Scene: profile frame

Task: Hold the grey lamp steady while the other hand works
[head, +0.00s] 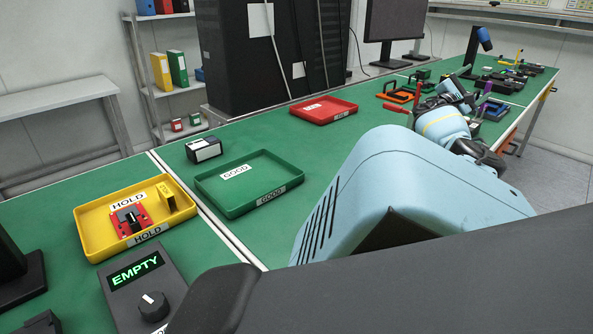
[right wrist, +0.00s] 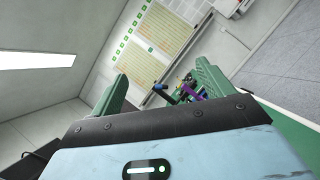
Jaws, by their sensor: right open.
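I cannot pick out a grey lamp for certain in either view. A dark stand with a blue head (head: 484,38) rises at the far right end of the green bench in the head view. My right gripper (right wrist: 162,73) shows in the right wrist view with its two green-padded fingers wide apart and nothing between them. Small blue and purple items show beyond the fingers, too small to name. In the head view my right arm reaches over the bench and hides part of it. My left gripper is in neither view.
A yellow HOLD tray (head: 92,246) with a red part, a green GOOD tray (head: 212,198) and a red tray (head: 342,106) lie on the bench (head: 262,229). An EMPTY display box (head: 169,272) stands in front. Tools and orange-framed parts (head: 397,97) crowd the far right.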

